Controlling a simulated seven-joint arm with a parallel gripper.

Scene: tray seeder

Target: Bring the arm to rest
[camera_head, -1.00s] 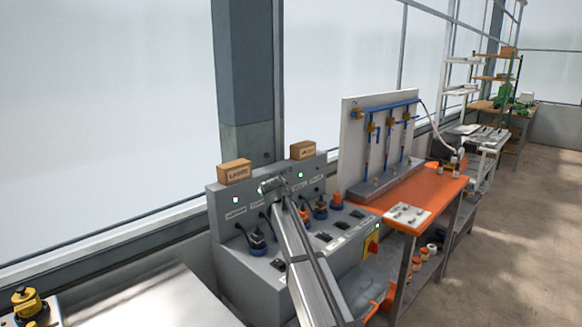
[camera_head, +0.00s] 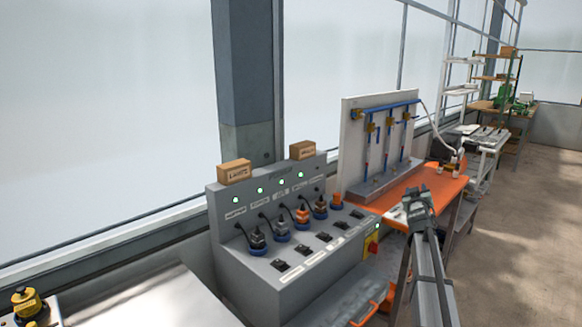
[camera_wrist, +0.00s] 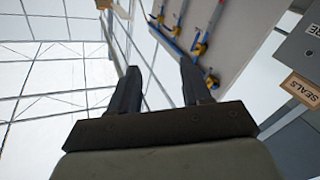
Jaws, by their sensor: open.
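My gripper (camera_head: 418,194) is at the end of my raised arm, in front of the orange bench in the head view. In the wrist view my gripper (camera_wrist: 158,72) shows two dark fingers standing apart, with nothing between them. The camera looks up past them to the glazed roof and the pipe board. No object is held.
A grey console (camera_head: 245,272) with several plugs and lit green lamps stands left of my arm. A white board (camera_head: 350,135) with blue pipes rises behind the orange bench (camera_head: 450,190). A bare grey table (camera_head: 150,300) is at lower left. Open floor (camera_head: 520,250) lies right.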

